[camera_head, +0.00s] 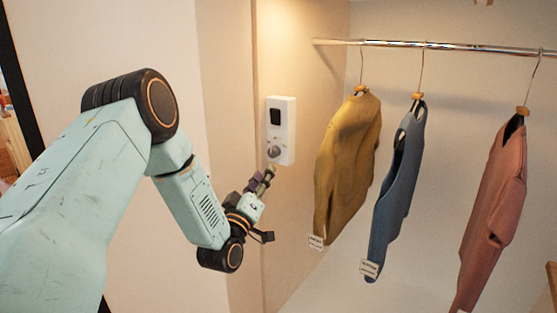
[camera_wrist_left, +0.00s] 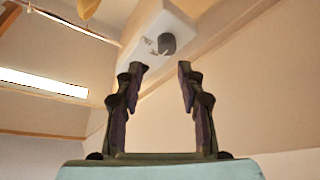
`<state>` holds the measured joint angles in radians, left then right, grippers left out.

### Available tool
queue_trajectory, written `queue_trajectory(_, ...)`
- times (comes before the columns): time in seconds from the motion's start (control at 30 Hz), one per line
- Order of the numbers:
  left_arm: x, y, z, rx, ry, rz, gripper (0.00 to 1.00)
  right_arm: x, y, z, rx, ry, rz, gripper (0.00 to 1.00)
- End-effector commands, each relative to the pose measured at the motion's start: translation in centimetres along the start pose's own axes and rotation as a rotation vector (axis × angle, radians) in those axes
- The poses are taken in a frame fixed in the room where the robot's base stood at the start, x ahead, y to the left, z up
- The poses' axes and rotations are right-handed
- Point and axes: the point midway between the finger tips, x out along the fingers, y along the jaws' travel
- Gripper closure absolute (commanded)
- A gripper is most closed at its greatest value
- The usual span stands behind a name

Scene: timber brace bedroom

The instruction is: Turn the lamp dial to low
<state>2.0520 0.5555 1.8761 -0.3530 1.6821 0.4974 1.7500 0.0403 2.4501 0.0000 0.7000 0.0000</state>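The lamp control is a white box (camera_head: 289,133) on the wall beside the closet, with a dark panel on its upper half and a grey round dial (camera_head: 274,151) low on its front. In the left wrist view the dial (camera_wrist_left: 167,44) shows beyond the fingertips, near the gap between them. My left gripper (camera_head: 268,172) is just below the dial in the head view. In the left wrist view its two fingers (camera_wrist_left: 162,68) stand apart with nothing between them. I cannot tell the dial's setting. My right gripper is not in view.
A metal rail (camera_head: 440,46) to the right holds a mustard garment (camera_head: 347,160), a blue garment (camera_head: 392,200) and a pink garment (camera_head: 494,200) on hangers. The mustard one hangs close to the right of the box. The wall left of the box is bare.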

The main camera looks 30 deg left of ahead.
Motion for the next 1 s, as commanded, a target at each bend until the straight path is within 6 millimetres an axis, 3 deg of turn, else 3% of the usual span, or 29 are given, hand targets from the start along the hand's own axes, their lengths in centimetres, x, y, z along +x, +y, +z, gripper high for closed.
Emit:
queue_trajectory(0.17, 1.3, -0.2, -0.4, -0.017, 0.012, 0.003, 0.61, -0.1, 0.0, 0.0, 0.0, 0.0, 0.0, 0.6)
queue_trajectory(0.4, 5.0, -0.1, -0.4, -0.016, 0.011, 0.003, 0.61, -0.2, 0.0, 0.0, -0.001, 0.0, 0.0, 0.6)
queue_trajectory(0.6, 7.1, 0.0, -0.3, -0.018, 0.008, 0.003, 0.61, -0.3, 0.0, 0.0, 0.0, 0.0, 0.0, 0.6)
queue_trajectory(1.0, 7.6, 0.2, -0.1, -0.019, 0.006, 0.002, 0.61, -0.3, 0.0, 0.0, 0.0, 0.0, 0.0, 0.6)
